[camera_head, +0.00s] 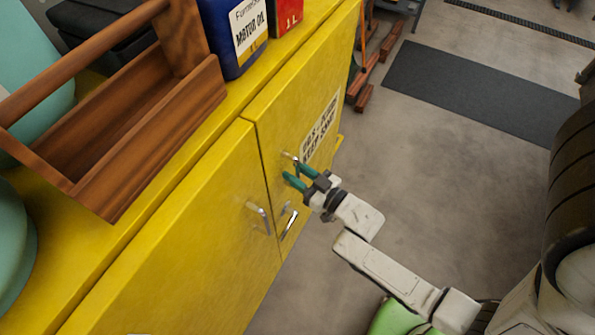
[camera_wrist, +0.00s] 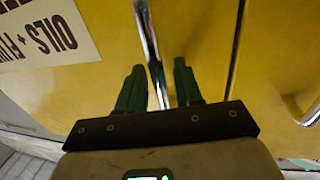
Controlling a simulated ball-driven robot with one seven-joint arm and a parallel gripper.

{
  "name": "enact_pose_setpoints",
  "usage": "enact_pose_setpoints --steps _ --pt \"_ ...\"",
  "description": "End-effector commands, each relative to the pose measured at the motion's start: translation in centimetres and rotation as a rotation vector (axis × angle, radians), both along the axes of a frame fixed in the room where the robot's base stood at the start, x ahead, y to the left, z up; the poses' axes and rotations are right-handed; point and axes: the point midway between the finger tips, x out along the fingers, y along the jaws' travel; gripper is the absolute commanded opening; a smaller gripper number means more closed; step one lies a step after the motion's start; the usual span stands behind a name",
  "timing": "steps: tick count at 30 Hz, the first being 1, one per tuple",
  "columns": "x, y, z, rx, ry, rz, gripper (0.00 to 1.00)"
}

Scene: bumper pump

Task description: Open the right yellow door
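The right yellow door (camera_head: 278,105) is shut, flush beside the left yellow door (camera_head: 185,240); it carries a black-and-white label. In the head view my gripper (camera_head: 292,172) is in front of the right door, near its seam with the left one. The wrist view shows the right door's upright silver handle (camera_wrist: 147,40) running between the two green fingertips of my gripper (camera_wrist: 159,68). The fingers are apart, with a gap beside the bar, so the gripper looks open around the handle. In the head view my gripper partly hides this handle.
The left door has its own silver handle (camera_head: 260,217) close by. A wooden tool carrier (camera_head: 150,130), a blue motor oil container (camera_head: 230,40) and a red can (camera_head: 286,14) stand on the cabinet top. A dark mat (camera_head: 480,90) lies on the open floor to the right.

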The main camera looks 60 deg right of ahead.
Motion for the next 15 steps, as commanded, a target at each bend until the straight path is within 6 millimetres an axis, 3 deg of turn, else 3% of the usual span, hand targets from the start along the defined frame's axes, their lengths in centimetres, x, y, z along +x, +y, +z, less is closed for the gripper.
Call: enact_pose_setpoints --steps 6,15 --pt "0.01 -0.01 -0.04 0.000 0.001 0.000 0.35" --pt "-0.01 -0.02 -0.03 0.000 0.001 0.000 0.07"
